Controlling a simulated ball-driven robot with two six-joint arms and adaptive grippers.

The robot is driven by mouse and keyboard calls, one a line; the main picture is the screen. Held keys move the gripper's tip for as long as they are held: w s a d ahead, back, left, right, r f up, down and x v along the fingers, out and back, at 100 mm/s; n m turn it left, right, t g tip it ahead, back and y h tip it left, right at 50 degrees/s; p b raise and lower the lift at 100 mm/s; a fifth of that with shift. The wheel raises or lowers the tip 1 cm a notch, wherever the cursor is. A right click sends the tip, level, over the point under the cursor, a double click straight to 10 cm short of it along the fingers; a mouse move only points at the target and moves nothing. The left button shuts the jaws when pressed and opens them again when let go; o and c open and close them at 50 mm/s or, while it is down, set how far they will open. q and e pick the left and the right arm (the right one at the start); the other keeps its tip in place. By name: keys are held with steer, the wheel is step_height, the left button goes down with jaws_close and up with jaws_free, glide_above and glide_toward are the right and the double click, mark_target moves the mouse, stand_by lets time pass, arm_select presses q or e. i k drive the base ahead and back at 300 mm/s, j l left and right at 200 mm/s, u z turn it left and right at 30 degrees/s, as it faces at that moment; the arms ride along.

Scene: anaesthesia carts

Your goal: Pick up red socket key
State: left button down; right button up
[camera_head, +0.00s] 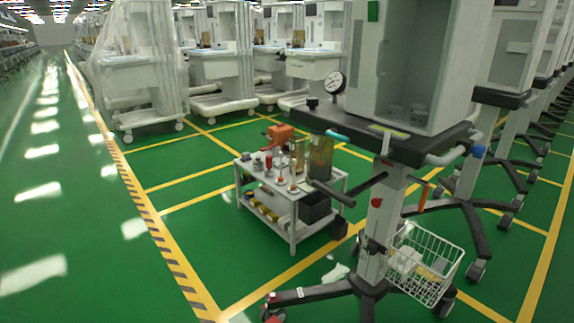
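I cannot make out a red socket key for certain. Small items stand on a low white two-shelf trolley (292,232) in the middle of the view, among them a small red item (268,161). An orange-red device (280,134) stands at the trolley's back edge. A small red part (376,202) is on the column of the near cart, and an orange rod-like handle (422,199) hangs below its top. These are too small to identify. Neither of my grippers is in view.
The near anaesthesia cart (400,148) stands right of the trolley, with a wire basket (426,265) and spread caster legs. Rows of carts (222,65) fill the back and right. Open green floor (75,225) lies left, beyond a striped yellow line (160,235).

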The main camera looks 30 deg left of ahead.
mark_target(269, 173)
steer(key=u, duration=1.05)
steer(key=z, duration=1)
steer(key=j+z, duration=0.1)
steer(key=j, duration=0.7)
steer(key=j+z, duration=0.1)
steer(key=j, duration=0.75)
steer(key=i+j+z, duration=0.2)
steer(key=j, duration=0.5)
steer(key=i+j+z, duration=0.2)
steer(key=j, duration=0.55)
steer(key=j+z, duration=0.25)
steer(key=j, duration=0.5)
